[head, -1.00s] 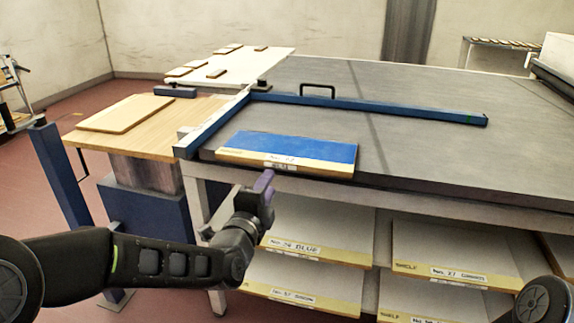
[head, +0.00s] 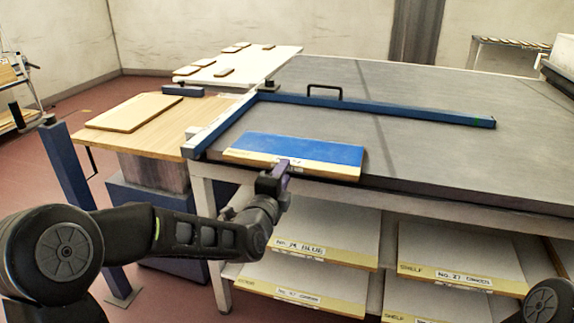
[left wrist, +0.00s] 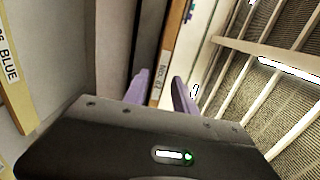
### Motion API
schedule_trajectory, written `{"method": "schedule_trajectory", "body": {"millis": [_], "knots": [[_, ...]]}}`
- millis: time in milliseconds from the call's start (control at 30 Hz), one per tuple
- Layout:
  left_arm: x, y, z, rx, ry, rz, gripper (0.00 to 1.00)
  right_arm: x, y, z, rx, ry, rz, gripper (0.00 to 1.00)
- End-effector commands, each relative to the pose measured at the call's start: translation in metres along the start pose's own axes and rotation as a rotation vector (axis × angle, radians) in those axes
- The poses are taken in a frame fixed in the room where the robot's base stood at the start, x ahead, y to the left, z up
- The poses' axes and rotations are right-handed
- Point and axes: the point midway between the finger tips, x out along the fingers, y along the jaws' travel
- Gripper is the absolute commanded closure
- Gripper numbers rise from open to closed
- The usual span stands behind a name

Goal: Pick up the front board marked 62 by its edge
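The front board (head: 310,152) has a blue top and a pale wooden front edge. It lies flat at the near left of the grey table. In the left wrist view its edge (left wrist: 165,65) carries a label that seems to read No. 62. My left gripper (head: 281,166) is at the middle of this front edge and hides part of the label in the head view. In the left wrist view the purple fingers of the left gripper (left wrist: 160,90) stand apart, one on each side of the board's edge line. I cannot tell if they touch it. My right gripper is out of view.
A blue L-shaped frame (head: 390,108) with a black handle lies on the grey table (head: 440,160) behind the board. Shelves with labelled boards (head: 335,235) sit below the table's front edge. A wooden side table (head: 165,130) with a flat board stands left.

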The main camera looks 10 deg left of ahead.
Motion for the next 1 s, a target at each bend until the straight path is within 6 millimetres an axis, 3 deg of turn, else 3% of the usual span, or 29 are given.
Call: {"method": "schedule_trajectory", "body": {"millis": [300, 667, 1000], "knots": [[0.032, 0.001, -0.001, 0.0, 0.001, 0.0, 0.67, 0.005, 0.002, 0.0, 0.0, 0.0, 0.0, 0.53], [0.034, 0.0, 0.0, 0.001, 0.001, 0.0, 0.67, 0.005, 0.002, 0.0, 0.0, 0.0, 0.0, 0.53], [0.034, 0.0, 0.0, 0.001, 0.001, 0.0, 0.81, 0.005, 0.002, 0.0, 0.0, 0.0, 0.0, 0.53]]}}
